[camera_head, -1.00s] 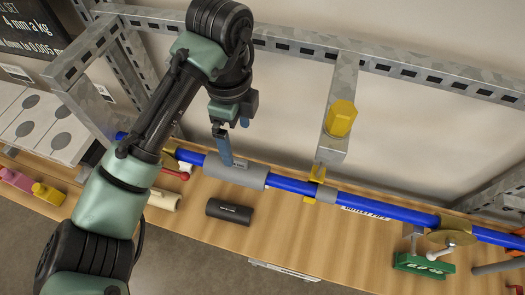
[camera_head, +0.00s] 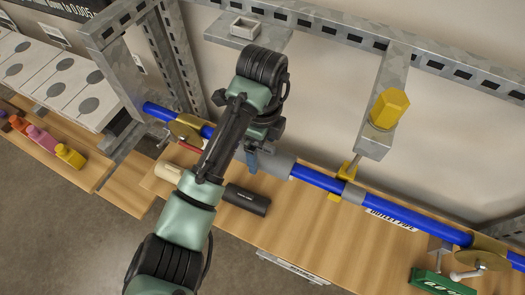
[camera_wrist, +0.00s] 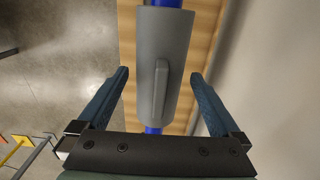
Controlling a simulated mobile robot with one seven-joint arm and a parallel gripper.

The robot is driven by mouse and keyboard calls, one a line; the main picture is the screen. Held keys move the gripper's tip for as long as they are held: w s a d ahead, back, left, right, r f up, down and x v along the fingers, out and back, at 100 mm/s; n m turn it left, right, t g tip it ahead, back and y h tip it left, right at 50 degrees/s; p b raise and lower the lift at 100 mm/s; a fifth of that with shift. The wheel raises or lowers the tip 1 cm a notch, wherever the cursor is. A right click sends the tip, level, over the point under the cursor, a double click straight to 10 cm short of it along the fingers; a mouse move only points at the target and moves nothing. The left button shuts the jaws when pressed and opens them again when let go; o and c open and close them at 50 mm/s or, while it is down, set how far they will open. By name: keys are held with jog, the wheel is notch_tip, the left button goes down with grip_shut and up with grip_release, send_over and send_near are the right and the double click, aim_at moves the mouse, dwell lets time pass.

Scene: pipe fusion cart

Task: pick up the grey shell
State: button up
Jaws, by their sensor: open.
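The grey shell (camera_head: 279,164) is a grey half-round sleeve on the blue pipe (camera_head: 318,178). My arm hides its left part in the head view. In the wrist view the shell (camera_wrist: 152,45) runs up the middle, with a raised rib along its face and blue pipe (camera_wrist: 153,143) showing at both ends. My gripper (camera_wrist: 159,76) is open, with one blue finger on each side of the shell's lower part and a gap on both sides. In the head view my gripper (camera_head: 252,162) is at the shell; its depth relative to the shell is unclear.
A black cylinder (camera_head: 247,200) and a cream cylinder (camera_head: 168,172) lie on the wooden bench (camera_head: 300,225) in front of the pipe. A metal frame stands behind.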

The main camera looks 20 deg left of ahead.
jog(key=shift+f, duration=0.15)
jog(key=c, duration=1.2)
jog(key=shift+c, duration=0.2)
notch_tip(320, 180, up, 10)
jog(key=p, duration=0.3)
jog(key=shift+s, duration=0.1)
